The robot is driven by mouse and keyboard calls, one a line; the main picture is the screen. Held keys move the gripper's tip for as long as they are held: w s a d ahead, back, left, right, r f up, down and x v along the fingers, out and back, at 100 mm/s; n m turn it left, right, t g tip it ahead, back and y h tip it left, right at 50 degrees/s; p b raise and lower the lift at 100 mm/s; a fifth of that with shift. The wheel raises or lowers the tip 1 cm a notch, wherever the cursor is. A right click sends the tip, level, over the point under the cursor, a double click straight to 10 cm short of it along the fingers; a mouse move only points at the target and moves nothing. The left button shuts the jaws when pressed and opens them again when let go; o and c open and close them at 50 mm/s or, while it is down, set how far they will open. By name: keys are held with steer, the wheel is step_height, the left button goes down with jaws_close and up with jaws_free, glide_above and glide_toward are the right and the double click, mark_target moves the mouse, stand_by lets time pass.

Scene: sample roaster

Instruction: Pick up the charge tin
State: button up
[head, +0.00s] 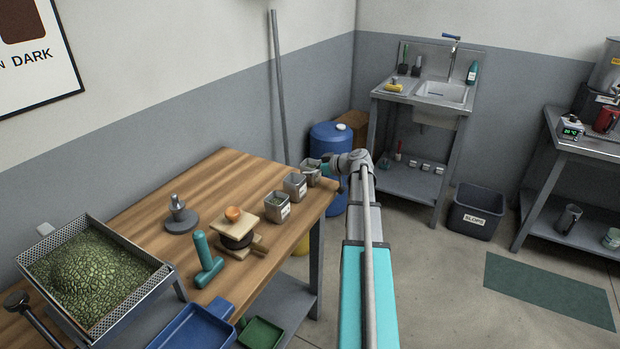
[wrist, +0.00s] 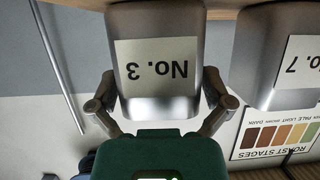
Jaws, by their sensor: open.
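Three small square metal tins stand in a row along the right edge of the wooden table. The farthest tin (head: 311,175) is at my gripper (head: 318,166). In the wrist view, which is upside down, a tin labelled "No. 3" (wrist: 155,30) stands between the open fingers of my gripper (wrist: 158,92), one finger on each side. Firm contact cannot be told. A second tin, labelled "No. 7" (wrist: 275,55), is beside it at the right. No label visibly says "charge".
The wooden table (head: 150,225) also carries a mesh tray of green beans (head: 90,275), a grey weighted stand (head: 180,215), a teal-handled tool (head: 205,260) and a wooden piece with an orange knob (head: 235,228). A blue drum (head: 330,145) stands behind the table's far end.

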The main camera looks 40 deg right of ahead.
stand_by(0.5)
steer(key=c, duration=1)
